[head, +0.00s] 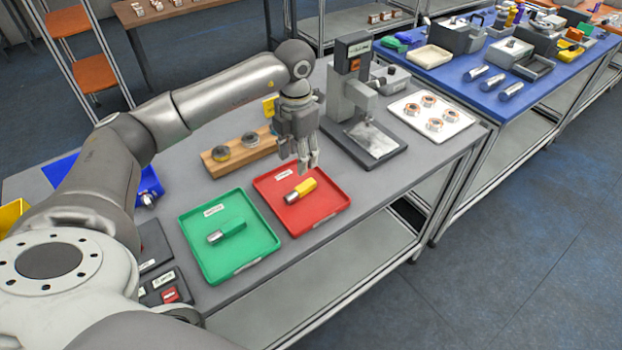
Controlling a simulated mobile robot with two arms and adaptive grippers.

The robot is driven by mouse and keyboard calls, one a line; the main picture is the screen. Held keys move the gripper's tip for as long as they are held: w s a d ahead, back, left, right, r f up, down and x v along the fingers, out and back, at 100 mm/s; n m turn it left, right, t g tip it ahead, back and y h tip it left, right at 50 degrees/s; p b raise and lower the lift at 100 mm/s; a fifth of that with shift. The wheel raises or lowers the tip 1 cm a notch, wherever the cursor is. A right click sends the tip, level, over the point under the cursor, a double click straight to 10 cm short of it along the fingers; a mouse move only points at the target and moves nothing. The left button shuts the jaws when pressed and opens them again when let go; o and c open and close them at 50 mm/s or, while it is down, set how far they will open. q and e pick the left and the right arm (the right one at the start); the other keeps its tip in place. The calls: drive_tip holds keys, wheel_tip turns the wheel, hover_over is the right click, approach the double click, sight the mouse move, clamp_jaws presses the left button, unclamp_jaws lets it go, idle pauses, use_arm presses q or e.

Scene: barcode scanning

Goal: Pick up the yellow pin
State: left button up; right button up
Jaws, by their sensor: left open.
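The yellow pin (301,190), with a silver metal end, lies in the red tray (329,212) on the grey table. My left gripper (308,168) is open and points down above the far part of the red tray. Its fingertips appear just above and behind the pin, and I see nothing between them. I cannot tell the exact height gap. A green pin (228,232) with a silver end lies in the green tray (200,255) to the left. My right gripper is not in view.
A wooden block with round metal parts (240,154) stands behind the trays. A grey press-like device (356,100) stands at the back right, beside a white tray of rings (460,122). Blue (148,180) and yellow (12,214) bins are at the left.

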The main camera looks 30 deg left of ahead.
sight(302, 187)
use_arm(q)
drive_tip(key=f, duration=0.2)
drive_tip(key=s+f+p, duration=0.1)
drive_tip(key=f, duration=0.1)
drive_tip(key=shift+s, duration=0.15)
drive_tip(key=shift+d+f, duration=0.1)
drive_tip(key=shift+f, duration=0.2)
drive_tip(key=f+p, duration=0.1)
drive_tip(key=f, duration=0.2)
drive_tip(key=d+f+p, duration=0.1)
drive_tip(key=shift+w+f+p, duration=0.15)
drive_tip(key=shift+w+p, duration=0.15)
drive_tip(key=shift+w, duration=0.05)
drive_tip(key=shift+f, duration=0.3)
drive_tip(key=shift+a+f, duration=0.1)
drive_tip(key=c, duration=0.8)
clamp_jaws()
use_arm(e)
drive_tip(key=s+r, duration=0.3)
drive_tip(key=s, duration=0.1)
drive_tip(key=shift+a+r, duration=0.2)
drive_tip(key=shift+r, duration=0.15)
